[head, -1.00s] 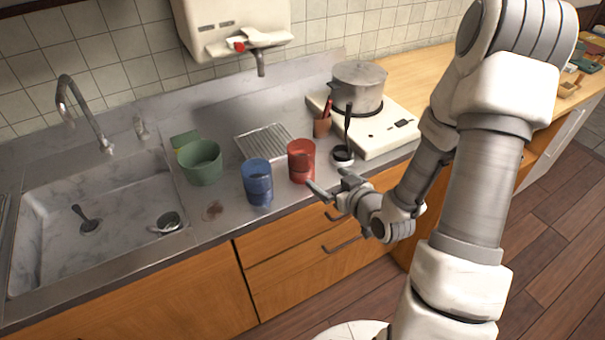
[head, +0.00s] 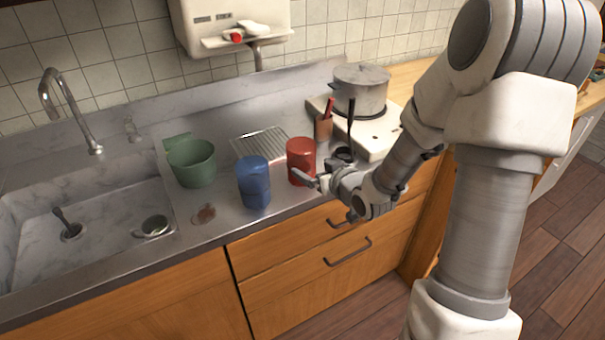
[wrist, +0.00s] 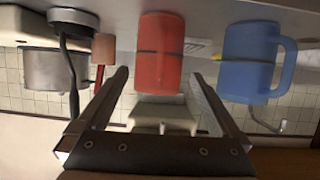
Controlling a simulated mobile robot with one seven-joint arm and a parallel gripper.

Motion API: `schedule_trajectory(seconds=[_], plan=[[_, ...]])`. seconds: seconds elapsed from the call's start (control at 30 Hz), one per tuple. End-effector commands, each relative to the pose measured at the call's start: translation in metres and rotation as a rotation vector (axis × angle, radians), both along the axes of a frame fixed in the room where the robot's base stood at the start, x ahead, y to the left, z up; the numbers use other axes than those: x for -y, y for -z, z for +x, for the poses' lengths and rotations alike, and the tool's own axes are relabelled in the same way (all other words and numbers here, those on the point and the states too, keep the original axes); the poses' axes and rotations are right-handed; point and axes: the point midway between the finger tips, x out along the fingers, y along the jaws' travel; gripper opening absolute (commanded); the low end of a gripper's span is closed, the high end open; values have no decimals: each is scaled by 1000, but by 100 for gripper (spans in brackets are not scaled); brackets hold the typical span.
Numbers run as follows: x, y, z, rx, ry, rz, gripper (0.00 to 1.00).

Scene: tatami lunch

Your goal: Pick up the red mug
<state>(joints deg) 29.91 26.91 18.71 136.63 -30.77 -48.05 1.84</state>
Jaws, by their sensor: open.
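The red mug (head: 300,158) stands upright on the metal counter near its front edge, just right of the blue mug (head: 254,184). My gripper (head: 313,179) is open and empty, low at the mug's front right side. In the wrist view, which is upside down, the red mug (wrist: 160,62) lies centred between the tips of my open gripper (wrist: 158,76), with space on both sides. I cannot tell whether the tips reach alongside it. The blue mug (wrist: 254,64) shows outside the fingers, its handle to the right.
A drain rack (head: 262,142) lies behind the mugs. A utensil cup (head: 323,130), a dark ladle and a pot (head: 360,92) on a white stove (head: 375,138) stand close on the right.

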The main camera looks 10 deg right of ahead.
Motion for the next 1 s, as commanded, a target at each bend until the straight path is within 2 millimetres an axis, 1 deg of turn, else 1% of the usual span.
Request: schedule_trajectory(seconds=[0.03,0.1,0.27,0.33,0.5,0.6,0.73,0.9,0.93,1.0], plan=[[-3,6,8,0,-2,0,100],[-4,8,15,1,-1,0,100],[-7,10,23,0,-1,-1,100],[-8,12,29,1,-2,0,100],[-13,21,53,0,-2,1,100],[-16,26,63,0,-1,-1,100],[-17,27,69,0,0,-1,100],[-17,27,69,0,0,-1,100],[-17,27,69,0,0,-1,98],[-17,27,69,0,0,-1,86]])
